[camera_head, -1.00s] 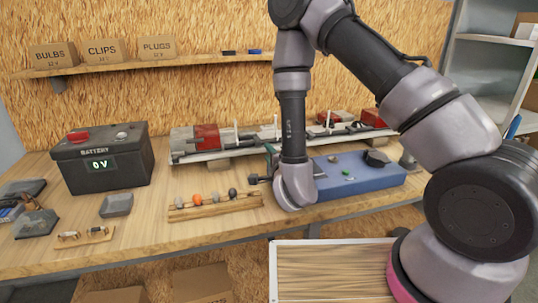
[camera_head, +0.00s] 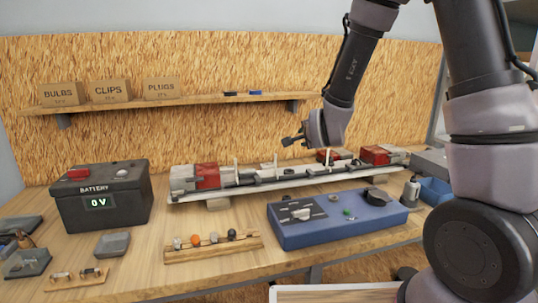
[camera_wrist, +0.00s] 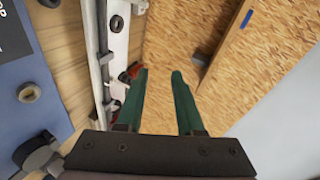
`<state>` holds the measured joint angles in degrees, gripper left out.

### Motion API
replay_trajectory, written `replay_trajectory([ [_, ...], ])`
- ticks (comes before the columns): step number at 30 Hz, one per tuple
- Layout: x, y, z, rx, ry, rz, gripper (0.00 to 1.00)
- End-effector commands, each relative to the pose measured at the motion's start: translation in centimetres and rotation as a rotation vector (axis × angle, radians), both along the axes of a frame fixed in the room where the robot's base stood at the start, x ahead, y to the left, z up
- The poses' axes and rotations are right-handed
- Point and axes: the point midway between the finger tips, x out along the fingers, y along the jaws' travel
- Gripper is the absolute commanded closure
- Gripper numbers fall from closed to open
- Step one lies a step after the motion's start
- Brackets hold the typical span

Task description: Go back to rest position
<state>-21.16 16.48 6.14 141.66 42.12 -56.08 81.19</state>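My gripper (camera_head: 293,139) is raised above the back of the bench, over the trailer frame and in front of the wood-chip wall. In the wrist view my gripper (camera_wrist: 160,75) shows two green fingers standing apart with nothing between them. The trailer frame (camera_head: 270,183) is a long pale bar with red and grey light units, lying along the back of the bench. It also shows beside the fingers in the wrist view (camera_wrist: 118,50). The blue control box (camera_head: 335,226) sits in front of it, below my arm.
A black battery (camera_head: 100,205) reading 0 V stands at the left. A wooden rack (camera_head: 212,249) with several small round parts lies at the front middle. A shelf (camera_head: 200,101) holds boxes marked bulbs, clips and plugs. Small grey trays (camera_head: 112,244) lie at the left. The air around my gripper looks clear.

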Motion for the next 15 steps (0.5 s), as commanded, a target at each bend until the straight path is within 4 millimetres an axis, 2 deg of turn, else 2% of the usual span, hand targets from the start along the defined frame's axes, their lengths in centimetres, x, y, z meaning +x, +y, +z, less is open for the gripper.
replay_trajectory([
  [1, -0.2, -1.1, 2.1, -0.024, 0.014, 0.014, 0.64],
  [5, -2.1, -3.4, 5.6, -0.122, 0.085, 0.088, 0.64],
  [8, -4.2, -5.3, 8.2, -0.205, 0.135, 0.157, 0.64],
  [11, -7.1, -7.1, 10.5, -0.295, 0.182, 0.236, 0.64],
  [15, -12.2, -9.6, 13.2, -0.423, 0.246, 0.351, 0.64],
])
